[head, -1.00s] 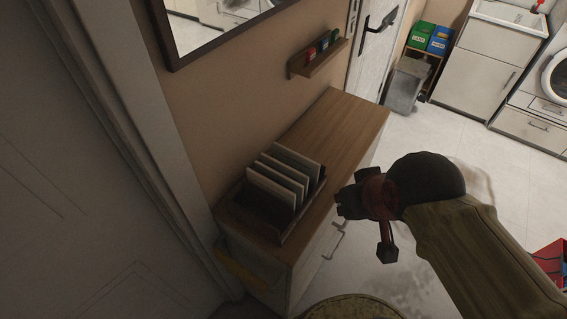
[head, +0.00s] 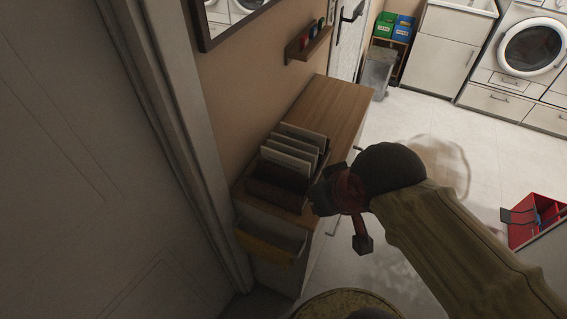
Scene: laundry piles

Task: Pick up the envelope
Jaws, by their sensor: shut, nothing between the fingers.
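Several pale envelopes (head: 291,152) stand upright, leaning in a row in a dark wooden holder (head: 262,190) on top of a wood-topped cabinet. I cannot tell which one is the task's envelope. My gripper (head: 314,197) is shut and empty. In the picture it is at the right front edge of the holder, just right of and below the envelopes, overlapping the holder's corner. I cannot tell whether it touches the holder. The lower part of the envelopes is hidden by the holder.
The cabinet top (head: 336,103) is bare behind the holder. A yellow item (head: 268,250) hangs at the cabinet's near side. A door (head: 75,170) stands close on the left. A small wall shelf (head: 309,44) is above the cabinet. A red crate (head: 535,222) is at the right.

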